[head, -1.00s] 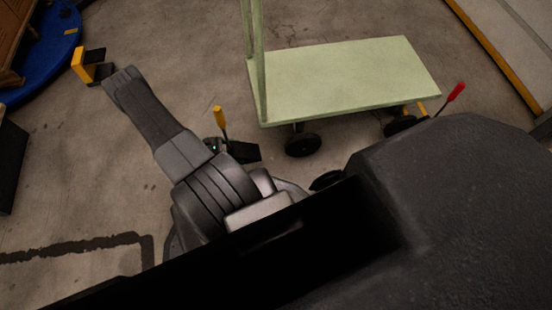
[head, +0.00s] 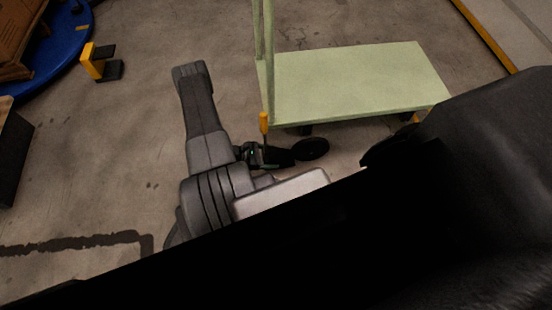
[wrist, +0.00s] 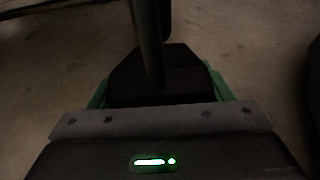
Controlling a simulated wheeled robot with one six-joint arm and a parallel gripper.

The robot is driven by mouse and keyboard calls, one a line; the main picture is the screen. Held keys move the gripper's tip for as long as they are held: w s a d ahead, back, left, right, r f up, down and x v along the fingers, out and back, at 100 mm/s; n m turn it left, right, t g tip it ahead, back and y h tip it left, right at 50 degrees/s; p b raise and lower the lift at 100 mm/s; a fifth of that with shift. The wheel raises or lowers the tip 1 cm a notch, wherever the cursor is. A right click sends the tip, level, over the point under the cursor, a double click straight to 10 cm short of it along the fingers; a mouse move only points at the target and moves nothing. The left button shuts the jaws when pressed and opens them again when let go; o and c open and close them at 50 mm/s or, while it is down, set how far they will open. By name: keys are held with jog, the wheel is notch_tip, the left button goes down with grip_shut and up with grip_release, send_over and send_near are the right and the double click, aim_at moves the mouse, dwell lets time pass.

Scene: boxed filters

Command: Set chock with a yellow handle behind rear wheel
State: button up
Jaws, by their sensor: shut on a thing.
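The chock is a black wedge (head: 275,156) with an upright stick ending in a yellow handle (head: 264,122). My gripper (head: 254,154) is shut on it, low by the floor. In the wrist view the wedge (wrist: 160,72) sits between the green fingers of my gripper (wrist: 160,88), with the dark stick rising from it. The near left wheel (head: 311,149) of the pale green cart (head: 350,85) is just right of the wedge. I cannot tell whether wedge and wheel touch, or whether the wedge rests on the floor.
The cart's upright frame (head: 264,50) rises close behind the handle. A yellow and black block (head: 91,62) stands on the floor at upper left, near a blue round base (head: 60,58). My own body hides the lower right.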

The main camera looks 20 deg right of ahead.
jog(key=shift+s+d+f+b, duration=0.15)
jog(key=shift+d+f+b, duration=0.1)
jog(key=shift+d+f, duration=0.3)
jog(key=shift+s+d+f+b, duration=0.2)
jog(key=shift+d+f, duration=0.25)
jog(key=shift+d, duration=0.2)
jog(key=shift+f, duration=0.15)
jog(key=o, duration=1.8)
jog(key=shift+r, duration=0.2)
jog(key=shift+w+a+r, duration=0.1)
jog(key=shift+a, duration=0.2)
jog(key=p+v, duration=0.2)
jog(key=v, duration=0.9)
jog(key=shift+a+p, duration=0.25)
jog(key=shift+p, duration=0.05)
